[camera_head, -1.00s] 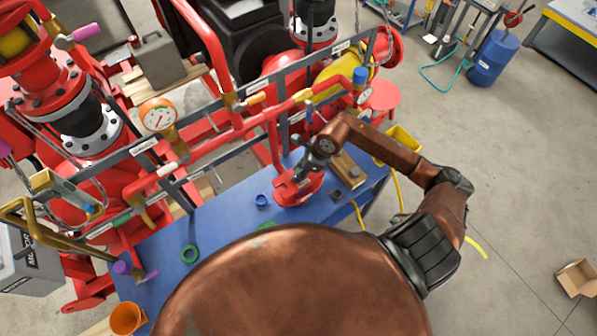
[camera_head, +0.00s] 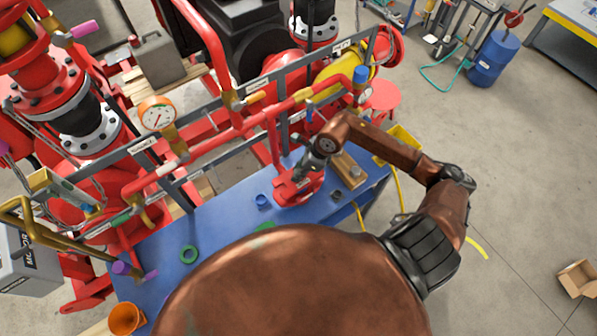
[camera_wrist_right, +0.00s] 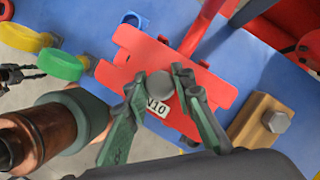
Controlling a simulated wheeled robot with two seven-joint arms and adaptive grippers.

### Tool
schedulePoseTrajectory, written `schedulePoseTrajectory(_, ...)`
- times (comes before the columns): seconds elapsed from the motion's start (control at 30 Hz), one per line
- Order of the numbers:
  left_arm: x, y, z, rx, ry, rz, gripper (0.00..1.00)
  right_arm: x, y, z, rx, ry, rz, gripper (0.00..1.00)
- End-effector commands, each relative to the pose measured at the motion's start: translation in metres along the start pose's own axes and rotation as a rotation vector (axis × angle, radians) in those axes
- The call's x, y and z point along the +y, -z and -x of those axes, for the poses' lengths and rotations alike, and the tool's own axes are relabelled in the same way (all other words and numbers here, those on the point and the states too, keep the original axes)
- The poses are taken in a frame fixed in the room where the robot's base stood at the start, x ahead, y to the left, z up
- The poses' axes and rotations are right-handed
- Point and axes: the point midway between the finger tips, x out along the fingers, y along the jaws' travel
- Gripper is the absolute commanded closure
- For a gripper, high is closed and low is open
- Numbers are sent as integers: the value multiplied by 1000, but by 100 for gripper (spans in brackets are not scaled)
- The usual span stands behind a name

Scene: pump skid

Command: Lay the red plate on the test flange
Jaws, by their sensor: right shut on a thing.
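The red plate (camera_wrist_right: 140,50) is flat, with notched corners, a grey knob and a label ending in "10". My right gripper (camera_wrist_right: 165,82) is shut on the knob, a finger on each side. In the head view the plate (camera_head: 286,190) is over the round red test flange (camera_head: 306,197) on the blue bench, and my right gripper (camera_head: 303,172) is above it. The plate hides most of the flange; I cannot tell whether they touch. A dark jaw-like part (camera_wrist_right: 18,74) at the wrist view's left edge may be my left gripper; its state is unclear.
A wooden block with a metal bolt (camera_head: 350,172) stands right of the flange on the blue bench (camera_head: 222,222). Red pipes (camera_head: 240,128) and grey rails run close behind.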

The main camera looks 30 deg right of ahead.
Motion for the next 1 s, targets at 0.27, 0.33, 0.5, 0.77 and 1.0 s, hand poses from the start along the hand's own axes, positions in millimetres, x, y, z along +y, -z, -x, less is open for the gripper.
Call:
schedulePoseTrajectory(0.27,0,0,-1,0,0,0,60,0,-1,1,-3,1,1,100)
schedulePoseTrajectory(0.33,0,0,-2,0,0,-1,60,0,-1,1,-2,1,1,100)
schedulePoseTrajectory(0.5,0,0,-4,0,0,-1,60,0,-1,0,-2,1,2,100)
schedulePoseTrajectory(0.77,0,0,-7,0,0,-1,60,0,-1,0,-2,1,1,100)
schedulePoseTrajectory(1.0,0,0,-7,1,0,-1,60,0,-1,1,-2,1,1,100)
